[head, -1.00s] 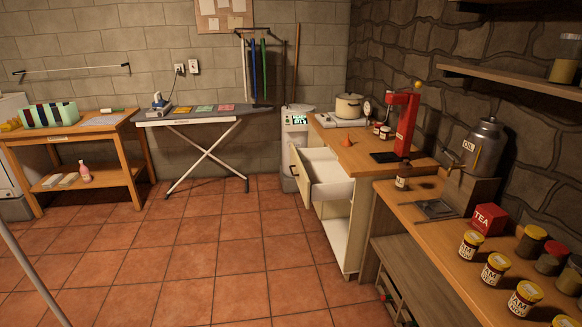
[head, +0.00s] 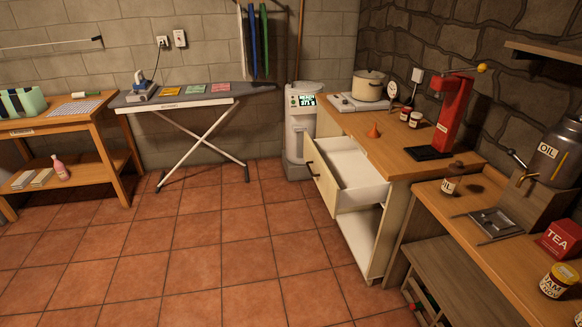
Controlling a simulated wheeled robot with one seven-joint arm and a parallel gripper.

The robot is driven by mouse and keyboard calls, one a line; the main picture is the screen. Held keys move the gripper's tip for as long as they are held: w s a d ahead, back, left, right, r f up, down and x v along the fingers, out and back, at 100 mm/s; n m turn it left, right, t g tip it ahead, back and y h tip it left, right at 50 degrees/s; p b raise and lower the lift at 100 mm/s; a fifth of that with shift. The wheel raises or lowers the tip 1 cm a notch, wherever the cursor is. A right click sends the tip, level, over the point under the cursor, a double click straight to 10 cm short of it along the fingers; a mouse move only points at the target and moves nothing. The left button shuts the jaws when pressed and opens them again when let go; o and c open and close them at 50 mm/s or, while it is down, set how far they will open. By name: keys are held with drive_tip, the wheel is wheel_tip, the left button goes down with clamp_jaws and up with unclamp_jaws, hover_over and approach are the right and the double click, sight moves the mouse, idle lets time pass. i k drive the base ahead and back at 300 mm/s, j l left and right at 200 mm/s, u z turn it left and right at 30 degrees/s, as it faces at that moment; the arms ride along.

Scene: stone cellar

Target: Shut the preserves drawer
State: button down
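A white drawer (head: 346,167) stands pulled out to the left from the wooden-topped cabinet (head: 400,134). It has a dark handle on its front panel (head: 319,177), and its inside looks empty. An open white compartment (head: 366,234) lies below it. I see no label that names it as the preserves drawer. My gripper is not in view.
Open tiled floor (head: 222,240) lies in front of the drawer. A white appliance with a lit display (head: 300,130) stands just behind it. A lower counter (head: 470,222) with a jar, oil can and tea box is at the right. An ironing board (head: 185,98) stands at the back.

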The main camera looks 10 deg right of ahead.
sight(344, 177)
drive_tip(key=i+j+u, duration=0.2)
drive_tip(key=i, duration=1.25)
drive_tip(key=i+l+u, duration=0.2)
drive_tip(key=i, duration=1.2)
